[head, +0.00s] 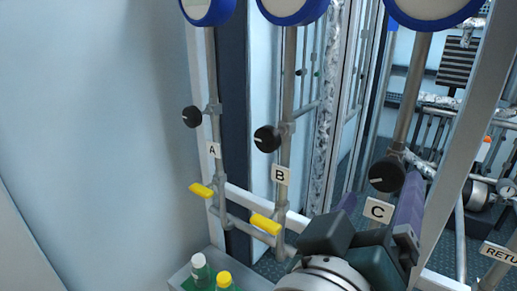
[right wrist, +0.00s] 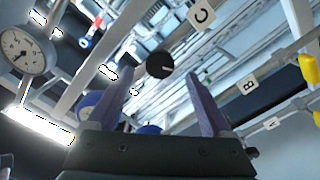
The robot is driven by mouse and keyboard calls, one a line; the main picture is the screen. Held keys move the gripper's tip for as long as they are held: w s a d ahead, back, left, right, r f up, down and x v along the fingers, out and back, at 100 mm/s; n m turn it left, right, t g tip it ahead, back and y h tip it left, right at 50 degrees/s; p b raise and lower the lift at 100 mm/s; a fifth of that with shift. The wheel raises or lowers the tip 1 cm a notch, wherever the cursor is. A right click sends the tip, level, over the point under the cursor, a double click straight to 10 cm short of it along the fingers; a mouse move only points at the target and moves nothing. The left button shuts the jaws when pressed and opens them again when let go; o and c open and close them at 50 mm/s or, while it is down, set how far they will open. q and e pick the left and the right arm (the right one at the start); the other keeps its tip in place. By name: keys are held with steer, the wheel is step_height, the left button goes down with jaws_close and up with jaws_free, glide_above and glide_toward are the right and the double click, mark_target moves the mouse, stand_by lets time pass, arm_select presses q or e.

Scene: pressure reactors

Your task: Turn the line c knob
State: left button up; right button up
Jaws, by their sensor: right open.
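The line C knob (head: 387,174) is round and black with a white pointer mark, on a vertical pipe above the white C label (head: 378,210). My right gripper (head: 380,190) reaches up from the bottom, its purple fingers open and one to each side of the C label. In the right wrist view the knob (right wrist: 160,62) shows in the gap between the open fingertips (right wrist: 160,80), seemingly just beyond them. The C label (right wrist: 202,15) is at the top there. I see no contact with the knob. My left gripper is not in view.
Line A knob (head: 192,117) and line B knob (head: 267,139) sit to the left, with yellow handles (head: 265,223) below. A blue-rimmed gauge (head: 430,8) is above line C. A slanted white frame post (head: 468,130) stands to the right. Bottles (head: 200,270) stand at lower left.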

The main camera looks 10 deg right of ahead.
mark_target(385, 179)
steer(key=p+x, duration=0.1)
steer(key=x, duration=0.3)
steer(key=shift+w+d+r, duration=0.15)
steer(key=shift+w+d, duration=0.05)
steer(key=shift+d, duration=0.1)
steer(key=shift+w+d, duration=0.45)
steer(key=shift+d, duration=0.1)
jaws_close()
